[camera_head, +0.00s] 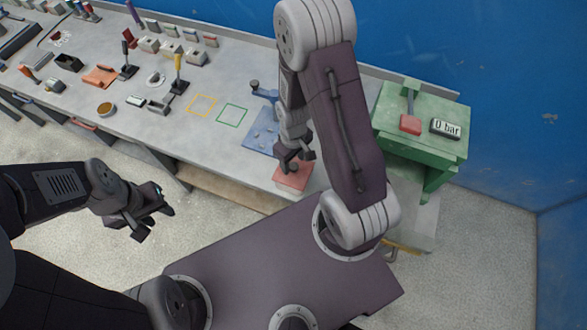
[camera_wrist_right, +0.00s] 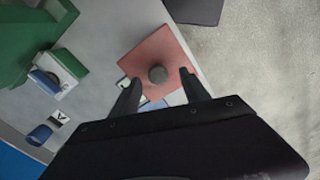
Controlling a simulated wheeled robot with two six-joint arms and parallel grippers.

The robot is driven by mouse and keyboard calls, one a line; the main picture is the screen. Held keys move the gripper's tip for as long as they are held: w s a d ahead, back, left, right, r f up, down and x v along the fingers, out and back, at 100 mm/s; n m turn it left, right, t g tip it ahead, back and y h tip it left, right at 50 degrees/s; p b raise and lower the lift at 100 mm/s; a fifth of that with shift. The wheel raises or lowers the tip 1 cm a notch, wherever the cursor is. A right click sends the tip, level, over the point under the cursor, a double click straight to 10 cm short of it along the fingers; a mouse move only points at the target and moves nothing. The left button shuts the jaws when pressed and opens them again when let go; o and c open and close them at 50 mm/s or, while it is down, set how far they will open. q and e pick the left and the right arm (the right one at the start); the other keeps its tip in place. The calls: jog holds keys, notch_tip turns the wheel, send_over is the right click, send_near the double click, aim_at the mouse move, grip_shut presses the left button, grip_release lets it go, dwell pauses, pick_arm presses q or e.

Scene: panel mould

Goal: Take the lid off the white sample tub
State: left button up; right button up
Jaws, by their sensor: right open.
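A flat red square lid (camera_wrist_right: 150,57) with a round dark grey knob (camera_wrist_right: 158,75) shows in the right wrist view. The lid also shows in the head view (camera_head: 293,178), near the bench's front edge. I cannot make out the white tub beneath it. My right gripper (camera_head: 296,160) is open above the lid; in the right wrist view its fingers stand on either side of the knob, and I cannot tell whether they touch it. My left gripper (camera_head: 152,216) is open and empty, over the floor in front of the bench.
A blue plate (camera_head: 261,141) lies on the bench (camera_head: 215,140) left of the lid. A green stand (camera_head: 440,150) with a "0 bar" display (camera_head: 445,128) is to the right. Yellow (camera_head: 202,105) and green (camera_head: 232,115) outlines mark clear bench; several small items fill the far left.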

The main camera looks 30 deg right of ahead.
aim_at(294, 166)
notch_tip(294, 166, down, 4)
jog(key=shift+d+r, duration=0.1)
jog(key=shift+r, duration=0.05)
jog(key=shift+w+d, duration=0.15)
jog(key=c, duration=1.1)
grip_shut()
